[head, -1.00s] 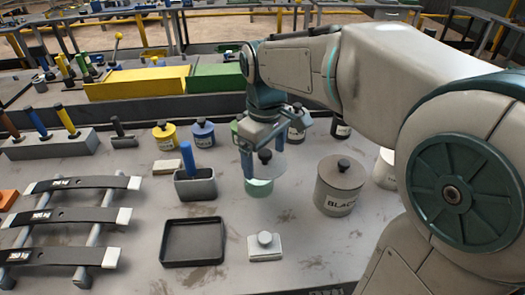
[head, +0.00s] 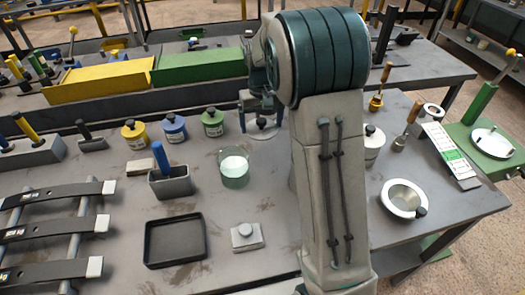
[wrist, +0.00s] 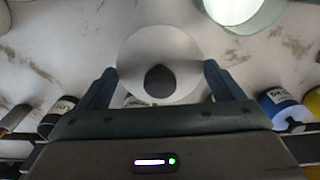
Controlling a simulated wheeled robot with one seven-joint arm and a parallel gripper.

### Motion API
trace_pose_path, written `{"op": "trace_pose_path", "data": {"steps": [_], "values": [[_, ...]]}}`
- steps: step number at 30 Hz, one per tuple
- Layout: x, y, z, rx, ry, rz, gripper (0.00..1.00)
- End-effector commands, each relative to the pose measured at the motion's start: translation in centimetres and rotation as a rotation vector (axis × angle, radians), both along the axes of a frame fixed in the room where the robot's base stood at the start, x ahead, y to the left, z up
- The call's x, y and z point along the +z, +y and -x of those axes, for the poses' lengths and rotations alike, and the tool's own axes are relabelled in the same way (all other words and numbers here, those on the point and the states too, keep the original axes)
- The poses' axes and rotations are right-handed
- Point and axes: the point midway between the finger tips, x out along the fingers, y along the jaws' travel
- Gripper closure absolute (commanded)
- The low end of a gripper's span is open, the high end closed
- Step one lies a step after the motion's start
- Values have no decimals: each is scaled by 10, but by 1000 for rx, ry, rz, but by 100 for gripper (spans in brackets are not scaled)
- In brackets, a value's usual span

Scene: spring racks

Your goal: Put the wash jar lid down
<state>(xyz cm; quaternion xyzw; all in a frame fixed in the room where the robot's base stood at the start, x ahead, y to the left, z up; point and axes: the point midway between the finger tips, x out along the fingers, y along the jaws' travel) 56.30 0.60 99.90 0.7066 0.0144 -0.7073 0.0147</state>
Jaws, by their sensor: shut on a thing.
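The wash jar lid (head: 264,132) is a pale round disc with a dark knob, behind and right of the open glass wash jar (head: 234,170). My gripper (head: 260,105) is upright over it. In the wrist view, the lid (wrist: 160,48) lies between the two blue fingers of my gripper (wrist: 160,85), which is shut on it, with the knob toward the camera. I cannot tell whether the lid touches the table. The jar's pale mouth (wrist: 236,8) shows at the top right of the wrist view.
Yellow (head: 135,134), blue (head: 173,128) and green (head: 213,123) jars stand left of the lid. A grey box with a blue handle (head: 172,182), a black tray (head: 176,242) and a small knobbed block (head: 246,236) are nearer. My arm hides the table to the right.

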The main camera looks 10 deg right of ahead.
Motion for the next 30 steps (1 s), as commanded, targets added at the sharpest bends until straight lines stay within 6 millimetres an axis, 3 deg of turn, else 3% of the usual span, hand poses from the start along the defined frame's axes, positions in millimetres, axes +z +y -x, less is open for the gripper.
{"op": "trace_pose_path", "data": {"steps": [5, 12, 25, 30], "values": [[-15, -8, -7, -40, 3, -1, 36], [-58, -10, -7, -44, 4, 0, 36], [-104, -10, -7, -43, 2, 0, 36], [-108, -10, -7, -43, -1, 0, 36]]}}
